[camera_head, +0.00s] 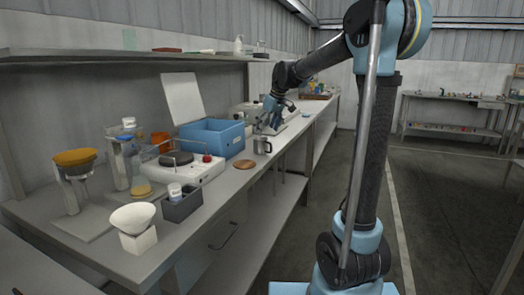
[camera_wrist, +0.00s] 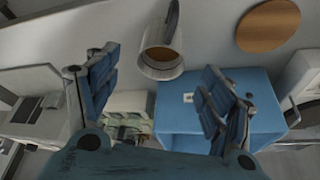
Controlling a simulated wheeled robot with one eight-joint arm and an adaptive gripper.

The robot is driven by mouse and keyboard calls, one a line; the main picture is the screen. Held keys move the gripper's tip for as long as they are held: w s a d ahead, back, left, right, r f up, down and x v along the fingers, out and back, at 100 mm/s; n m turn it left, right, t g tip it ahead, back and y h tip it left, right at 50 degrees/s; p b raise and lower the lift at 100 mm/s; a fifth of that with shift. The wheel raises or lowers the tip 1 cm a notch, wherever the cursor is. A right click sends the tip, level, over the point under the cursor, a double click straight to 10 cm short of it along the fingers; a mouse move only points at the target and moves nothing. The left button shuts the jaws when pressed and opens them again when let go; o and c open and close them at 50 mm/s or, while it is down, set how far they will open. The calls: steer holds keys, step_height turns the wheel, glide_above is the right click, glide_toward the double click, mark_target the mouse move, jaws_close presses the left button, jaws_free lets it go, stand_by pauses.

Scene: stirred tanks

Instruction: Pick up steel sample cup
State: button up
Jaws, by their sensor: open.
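The steel sample cup (camera_head: 262,145) stands on the bench near its front edge, in front of the blue bin. In the wrist view the cup (camera_wrist: 161,62) shows as a metal cylinder with its open rim facing the camera, and a handle at its top. My gripper (camera_head: 271,122) is just above and beyond the cup in the head view. In the wrist view my gripper (camera_wrist: 158,75) is open, with one blue finger on each side of the cup's rim. The cup appears between the fingers, apart from both. Nothing is held.
A blue bin (camera_head: 212,133) stands left of the cup. A round wooden disc (camera_head: 244,164) lies on the bench closer to the camera. A white hotplate device (camera_head: 190,170) and a small grey box (camera_head: 182,204) stand further left. A shelf (camera_head: 130,57) runs above the bench.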

mark_target(262, 141)
steer(key=shift+s+x, duration=0.2)
steer(key=shift+x, duration=3.5)
steer(key=shift+f, duration=0.1)
steer(key=shift+d, duration=0.1)
steer(key=c, duration=1.3)
